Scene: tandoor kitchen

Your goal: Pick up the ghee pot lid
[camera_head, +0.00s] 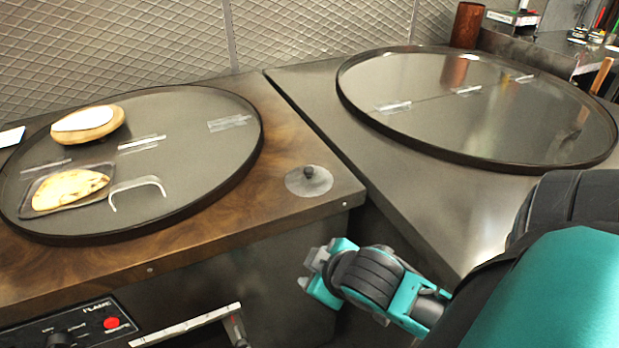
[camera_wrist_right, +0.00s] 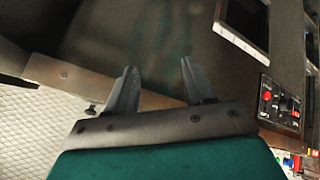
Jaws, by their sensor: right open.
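The ghee pot lid (camera_head: 297,186), a flat grey disc with a dark knob on top, lies near the front right corner of the wooden counter. My right gripper (camera_head: 312,275) is in front of and below the counter's front edge, apart from the lid. In the right wrist view my right gripper (camera_wrist_right: 157,72) shows two spread fingers with nothing between them. A small dark knob (camera_wrist_right: 92,109), likely the lid's, shows left of the fingers there; the disc itself is not clear. My left gripper is not in view.
A second round cover (camera_head: 480,120) lies on the steel counter (camera_head: 310,85). A handle (camera_head: 190,325) and control panel (camera_head: 75,325) are at the counter's front.

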